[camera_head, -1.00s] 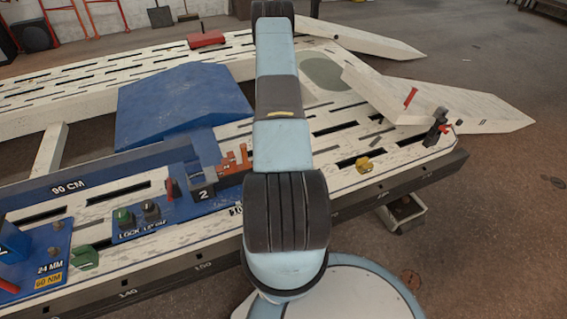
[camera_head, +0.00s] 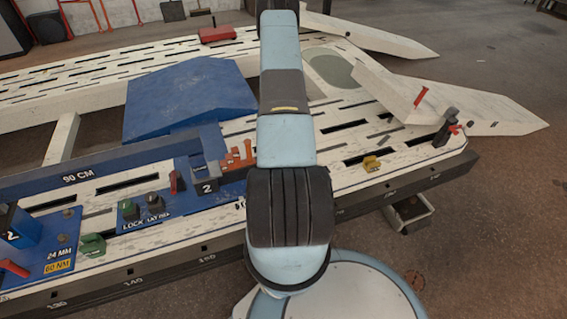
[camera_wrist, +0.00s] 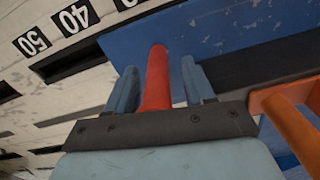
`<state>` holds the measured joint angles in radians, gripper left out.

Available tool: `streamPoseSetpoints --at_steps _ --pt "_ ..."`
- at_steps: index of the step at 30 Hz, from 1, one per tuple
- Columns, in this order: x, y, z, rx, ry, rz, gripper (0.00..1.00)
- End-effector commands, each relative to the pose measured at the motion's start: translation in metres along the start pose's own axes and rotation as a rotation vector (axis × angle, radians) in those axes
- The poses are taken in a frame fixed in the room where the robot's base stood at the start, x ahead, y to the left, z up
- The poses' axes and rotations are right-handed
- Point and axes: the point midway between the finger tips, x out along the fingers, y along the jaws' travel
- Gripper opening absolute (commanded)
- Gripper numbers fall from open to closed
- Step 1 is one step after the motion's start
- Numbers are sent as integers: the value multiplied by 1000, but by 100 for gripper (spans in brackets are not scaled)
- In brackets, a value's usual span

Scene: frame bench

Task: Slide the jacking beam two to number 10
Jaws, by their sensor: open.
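In the wrist view, a red upright handle (camera_wrist: 157,78) stands on a worn blue surface (camera_wrist: 225,30). My gripper (camera_wrist: 159,88) is open, with one blue-grey finger on each side of the handle. I cannot tell whether either finger touches it. In the head view my gripper is hidden behind my own arm. A blue block marked 2 (camera_head: 206,187) sits on the near rail beside a red lever (camera_head: 174,182). Which part is jacking beam two is unclear.
An orange part (camera_wrist: 290,125) is close on the right. In the head view, a blue wedge (camera_head: 190,98) and white slotted runways (camera_head: 385,125) fill the bench.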

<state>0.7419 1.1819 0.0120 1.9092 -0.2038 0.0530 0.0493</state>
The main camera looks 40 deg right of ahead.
Motion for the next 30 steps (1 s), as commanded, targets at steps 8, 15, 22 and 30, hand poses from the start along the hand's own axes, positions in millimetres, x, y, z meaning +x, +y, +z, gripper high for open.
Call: streamPoseSetpoints --at_steps 8,15,22,30 --pt "-41 1 -1 1 3 0 53" --pt "-79 2 1 2 1 0 53" --pt "-111 2 2 3 0 0 53" --pt "-130 3 2 5 -1 0 53"
